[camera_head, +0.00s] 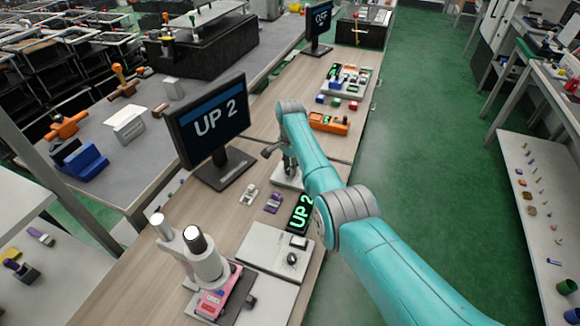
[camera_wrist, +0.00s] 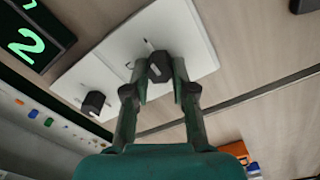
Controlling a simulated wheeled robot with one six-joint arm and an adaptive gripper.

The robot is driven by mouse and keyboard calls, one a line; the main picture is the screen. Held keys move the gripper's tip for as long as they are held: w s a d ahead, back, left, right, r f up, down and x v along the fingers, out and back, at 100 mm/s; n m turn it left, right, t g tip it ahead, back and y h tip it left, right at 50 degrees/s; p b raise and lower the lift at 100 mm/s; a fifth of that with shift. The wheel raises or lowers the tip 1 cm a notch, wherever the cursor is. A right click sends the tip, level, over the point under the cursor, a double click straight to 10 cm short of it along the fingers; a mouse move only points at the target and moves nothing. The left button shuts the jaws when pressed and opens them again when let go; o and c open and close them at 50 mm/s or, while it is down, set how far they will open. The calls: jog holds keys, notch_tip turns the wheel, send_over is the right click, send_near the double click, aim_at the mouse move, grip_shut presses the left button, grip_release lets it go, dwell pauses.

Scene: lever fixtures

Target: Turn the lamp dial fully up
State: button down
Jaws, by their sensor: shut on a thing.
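The lamp dial (camera_wrist: 158,70) is a dark faceted knob on a white plate (camera_wrist: 195,38). In the wrist view my gripper (camera_wrist: 157,76) has one finger on each side of it, shut on it. A thin mark shows on the plate beyond the knob. In the head view my gripper (camera_head: 289,163) reaches down to the white plate (camera_head: 283,179), and my arm hides the dial and much of the plate. A small display (camera_head: 300,212) beside the plate reads "UP 2" in green. The monitor (camera_head: 210,122) also reads "UP 2".
A second dark knob (camera_wrist: 93,103) sits beside the held one. A grey panel (camera_head: 258,249) with a small knob (camera_head: 292,258) lies nearer on the bench. An orange fixture (camera_head: 329,123) stands farther along. A pink-based device (camera_head: 213,302) stands at the near end.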

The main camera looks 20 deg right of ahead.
jog(key=c, duration=1)
grip_release()
jog(key=shift+o, duration=0.2)
jog(key=shift+r, duration=0.15)
notch_tip(320, 180, up, 12)
jog(key=shift+f, duration=0.2)
